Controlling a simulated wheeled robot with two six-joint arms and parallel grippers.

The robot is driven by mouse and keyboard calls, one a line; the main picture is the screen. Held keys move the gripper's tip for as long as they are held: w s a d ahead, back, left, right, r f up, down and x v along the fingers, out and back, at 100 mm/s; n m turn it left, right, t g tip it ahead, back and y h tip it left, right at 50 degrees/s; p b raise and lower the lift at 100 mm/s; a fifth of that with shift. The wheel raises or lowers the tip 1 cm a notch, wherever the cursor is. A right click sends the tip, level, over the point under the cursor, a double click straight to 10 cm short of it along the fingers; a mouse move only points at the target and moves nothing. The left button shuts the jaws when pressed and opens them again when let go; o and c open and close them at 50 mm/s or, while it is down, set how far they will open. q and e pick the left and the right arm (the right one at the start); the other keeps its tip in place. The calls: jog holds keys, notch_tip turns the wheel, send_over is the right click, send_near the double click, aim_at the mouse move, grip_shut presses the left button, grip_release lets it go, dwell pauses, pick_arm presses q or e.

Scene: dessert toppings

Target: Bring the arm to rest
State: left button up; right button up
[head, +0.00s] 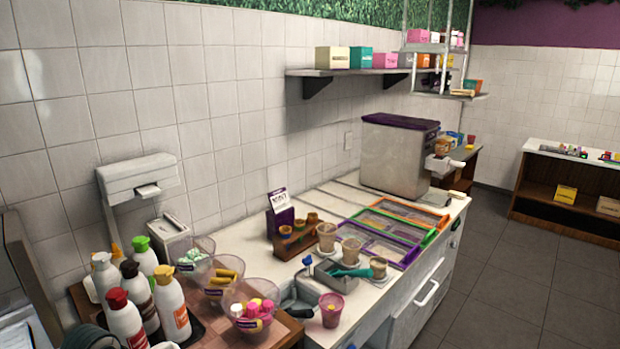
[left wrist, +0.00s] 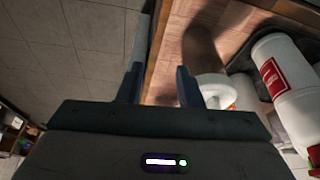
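My left gripper (left wrist: 159,72) shows in the left wrist view with its two dark fingers spread apart. Nothing is between the fingers. Behind them are a wooden surface (left wrist: 177,50) and the tiled floor. The right finger overlaps the edge of a white round object (left wrist: 213,88) in the view; I cannot tell whether they touch. A white bottle with a red label (left wrist: 282,65) lies further right in that view. In the head view I cannot clearly make out the left gripper, and the right gripper does not show.
In the head view, several sauce bottles (head: 124,318) stand at the lower left beside clear topping bowls (head: 252,303). A pink cup (head: 331,310) stands near the counter front. Cups (head: 352,248) and coloured frames (head: 400,218) are further right. The floor (head: 530,270) at right is clear.

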pick_arm(q)
jog(key=s+d+f+n+y, duration=0.1)
jog(key=s+d+f+n, duration=0.15)
jog(key=s, duration=0.45)
jog(key=s+d+f+n+y, duration=0.1)
jog(key=s+d+f, duration=0.15)
jog(key=s, duration=0.55)
jog(key=s+d+f+n+y, duration=0.1)
jog(key=s+f+n, duration=0.1)
jog(key=s+f, duration=0.35)
jog(key=s+a+f+b, duration=0.1)
jog(key=f+b, duration=0.1)
jog(key=f, duration=1)
jog(key=s+a+f+g+b, duration=0.1)
jog(key=f+b, duration=0.1)
jog(key=f, duration=1.1)
jog(key=s+a+f+b, duration=0.1)
jog(key=s+f+b, duration=0.1)
jog(key=f, duration=1)
jog(key=s+f+g+b, duration=0.1)
jog(key=s+f+b, duration=0.3)
jog(key=s+f, duration=1.3)
notch_tip(320, 180, down, 4)
jog(key=shift+a+f+n+b, duration=0.15)
jog(key=shift+a+n+b, duration=0.15)
jog(key=shift+a+n, duration=0.1)
